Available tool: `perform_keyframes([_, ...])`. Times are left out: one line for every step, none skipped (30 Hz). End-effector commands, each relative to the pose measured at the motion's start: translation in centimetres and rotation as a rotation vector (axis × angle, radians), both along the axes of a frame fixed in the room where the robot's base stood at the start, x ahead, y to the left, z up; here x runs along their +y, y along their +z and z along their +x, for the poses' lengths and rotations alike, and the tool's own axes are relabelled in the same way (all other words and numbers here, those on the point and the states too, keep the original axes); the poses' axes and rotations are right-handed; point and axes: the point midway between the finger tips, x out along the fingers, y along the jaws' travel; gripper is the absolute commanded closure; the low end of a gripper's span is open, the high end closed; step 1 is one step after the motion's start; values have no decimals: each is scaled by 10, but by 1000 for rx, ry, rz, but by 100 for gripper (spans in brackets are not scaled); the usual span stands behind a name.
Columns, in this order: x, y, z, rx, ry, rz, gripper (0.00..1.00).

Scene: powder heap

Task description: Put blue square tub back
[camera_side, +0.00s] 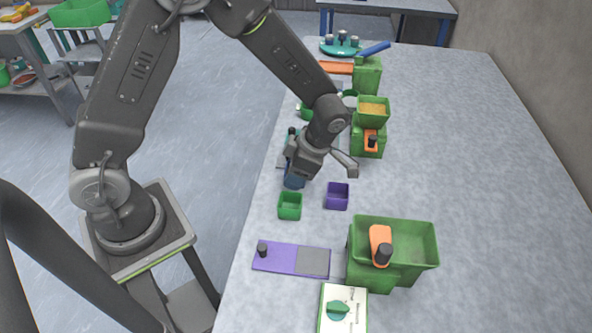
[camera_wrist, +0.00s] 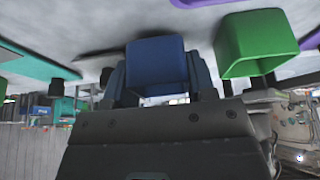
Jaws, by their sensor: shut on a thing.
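The blue square tub (camera_wrist: 157,66) sits between the two fingers of my gripper (camera_wrist: 160,80) in the wrist view. My gripper is shut on it. In the side view the tub (camera_side: 294,181) shows only in part below my gripper (camera_side: 296,172), close to the table near its left edge. Whether the tub touches the table cannot be told. A green square tub (camera_side: 290,206) stands just in front of it and also shows at the right of the wrist view (camera_wrist: 254,44). A purple square tub (camera_side: 337,196) stands to the right.
A purple plate with a grey pad (camera_side: 290,259) lies nearer the camera, with a large green hopper (camera_side: 415,240) and a white box with a green knob (camera_side: 342,308) beside it. More green containers (camera_side: 366,140) stand behind. The table's right side (camera_side: 480,150) is clear.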

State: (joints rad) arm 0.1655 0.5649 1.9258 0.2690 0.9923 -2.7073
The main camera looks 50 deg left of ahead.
Motion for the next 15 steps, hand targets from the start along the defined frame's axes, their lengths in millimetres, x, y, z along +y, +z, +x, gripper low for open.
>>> perform_keyframes([0, 0, 0, 0, 0, 0, 77])
perform_keyframes([0, 0, 0, 0, 0, 0, 77])
perform_keyframes([0, 0, 0, 0, 0, 0, 77])
perform_keyframes([0, 0, 0, 0, 0, 0, 77])
perform_keyframes([0, 0, 0, 0, 0, 0, 77])
perform_keyframes([0, 0, 0, 0, 0, 0, 77])
perform_keyframes([0, 0, 0, 0, 0, 0, 77])
perform_keyframes([0, -1, 0, 0, 0, 0, 77])
perform_keyframes([0, -1, 0, 0, 0, 0, 77])
perform_keyframes([0, -1, 0, 0, 0, 0, 77])
perform_keyframes([0, -2, 0, 0, 0, 0, 77])
perform_keyframes([0, -3, 0, 0, 0, 0, 77])
perform_keyframes([0, -3, 0, 0, 0, 0, 77])
perform_keyframes([0, -4, 0, 0, 0, 0, 77])
perform_keyframes([0, -4, 0, 0, 0, 0, 77])
